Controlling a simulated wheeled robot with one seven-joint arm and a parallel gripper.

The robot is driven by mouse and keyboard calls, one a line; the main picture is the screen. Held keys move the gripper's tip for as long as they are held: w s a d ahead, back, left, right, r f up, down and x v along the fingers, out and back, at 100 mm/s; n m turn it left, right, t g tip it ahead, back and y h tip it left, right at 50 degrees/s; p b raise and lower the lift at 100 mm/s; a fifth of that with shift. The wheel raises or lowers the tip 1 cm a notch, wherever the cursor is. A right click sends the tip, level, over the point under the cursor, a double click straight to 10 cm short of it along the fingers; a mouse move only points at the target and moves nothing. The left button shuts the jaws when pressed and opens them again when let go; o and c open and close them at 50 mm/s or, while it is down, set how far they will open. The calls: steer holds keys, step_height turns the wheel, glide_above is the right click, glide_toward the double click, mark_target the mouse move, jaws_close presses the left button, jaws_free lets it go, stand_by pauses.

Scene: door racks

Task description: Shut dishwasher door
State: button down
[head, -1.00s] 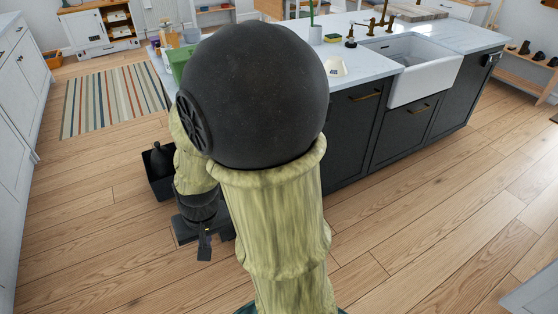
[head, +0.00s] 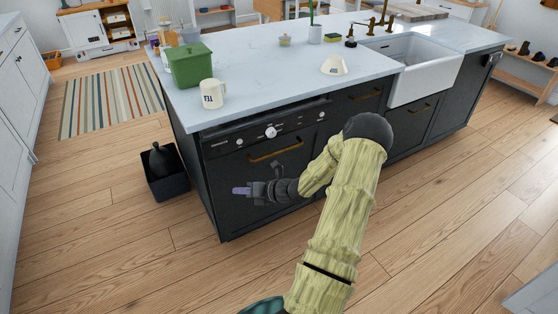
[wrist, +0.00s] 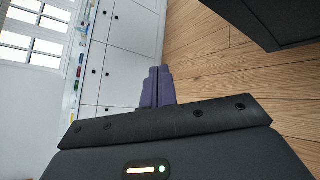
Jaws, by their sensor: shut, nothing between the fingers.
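The dishwasher (head: 230,172) is built into the left end of the dark kitchen island. It has a dark front, a brass handle bar and a control strip with knobs along the top. Its door stands upright and looks flush with the island front, though a small gap would be hard to see. My gripper (head: 240,191) is in front of the door, below the handle, pointing left. Whether it touches the door is unclear. Its purple fingers (wrist: 158,88) are pressed together and empty in the wrist view.
A black bin (head: 166,175) stands on the floor left of the island. A green container (head: 190,66) and a white mug (head: 211,94) stand on the counter above the dishwasher. A striped rug (head: 110,98) lies at the left. The wooden floor in front is clear.

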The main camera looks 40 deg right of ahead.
mark_target(275, 154)
steer(key=s+d+f+m+t+h, duration=0.2)
steer(key=d+m+h, duration=0.3)
steer(key=d+m, duration=0.3)
steer(key=s+d+f+m+t+h, duration=0.2)
steer(key=d+m+h, duration=0.3)
steer(key=d, duration=0.8)
steer(key=s+m, duration=0.1)
steer(key=m, duration=0.2)
steer(key=shift+s+f+m+h, duration=0.2)
steer(key=shift+f+m+h, duration=0.2)
steer(key=shift+w+d, duration=0.1)
steer(key=b+x, duration=0.1)
steer(key=x, duration=1.2)
steer(key=shift+w, duration=0.45)
steer(key=shift+w, duration=0.1)
